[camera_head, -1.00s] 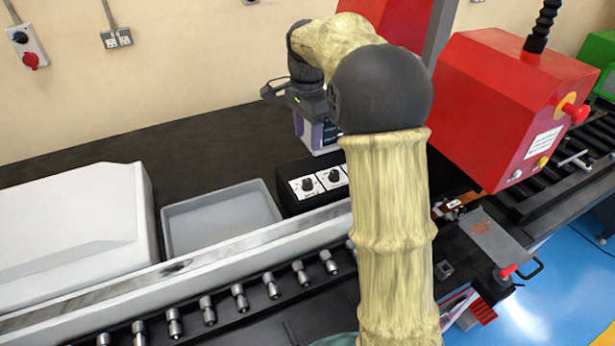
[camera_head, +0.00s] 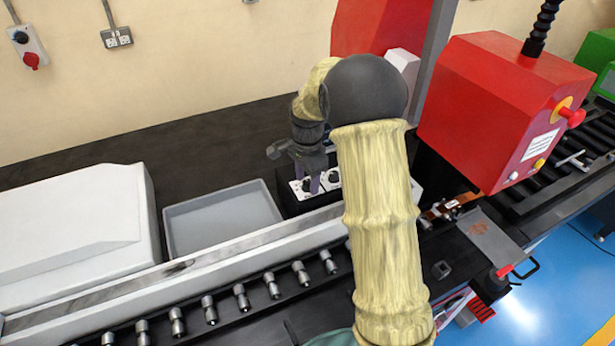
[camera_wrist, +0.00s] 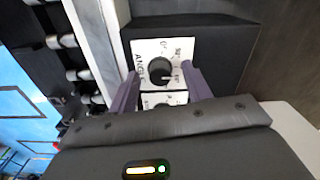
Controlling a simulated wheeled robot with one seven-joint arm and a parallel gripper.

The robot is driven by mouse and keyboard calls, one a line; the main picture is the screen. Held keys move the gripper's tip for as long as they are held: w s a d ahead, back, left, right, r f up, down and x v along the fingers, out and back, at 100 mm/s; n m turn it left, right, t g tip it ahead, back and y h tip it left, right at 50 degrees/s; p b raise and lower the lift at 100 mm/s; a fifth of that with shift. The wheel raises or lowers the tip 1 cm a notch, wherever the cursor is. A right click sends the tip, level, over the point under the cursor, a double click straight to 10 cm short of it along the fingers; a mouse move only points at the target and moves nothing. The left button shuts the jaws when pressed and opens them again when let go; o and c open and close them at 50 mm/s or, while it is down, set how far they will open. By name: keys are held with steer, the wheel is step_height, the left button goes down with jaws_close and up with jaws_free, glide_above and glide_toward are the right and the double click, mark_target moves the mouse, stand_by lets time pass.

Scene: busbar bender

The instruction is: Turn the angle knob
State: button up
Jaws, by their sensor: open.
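The angle knob (camera_wrist: 160,70) is a round black knob on a white plate marked ANGLE, in the wrist view. My gripper (camera_wrist: 158,85) is open, with its two purple fingers on either side of the plate's lower part. The knob shows between and just beyond the fingertips; I cannot tell whether they touch it. A second white plate (camera_wrist: 165,99) shows partly below the angle plate. In the head view, my gripper (camera_head: 315,184) is over the black control box (camera_head: 289,198), close to its knobs.
A grey tray (camera_head: 222,218) lies left of the control box. A metal rail (camera_head: 250,238) runs along its front, with several metal rollers (camera_head: 272,285) before it. A red machine (camera_head: 500,110) stands to the right.

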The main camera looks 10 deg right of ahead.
steer(key=c, duration=1)
steer(key=shift+o, duration=0.2)
steer(key=shift+n, duration=0.5)
steer(key=n, duration=0.3)
steer(key=shift+r+p, duration=0.1)
steer(key=shift+p, duration=0.25)
steer(key=n, duration=0.4)
steer(key=shift+p, duration=0.3)
steer(key=n, duration=0.4)
steer(key=shift+w+n+p, duration=0.1)
steer(key=shift+n+p, duration=0.45)
steer(key=shift+n, duration=1.45)
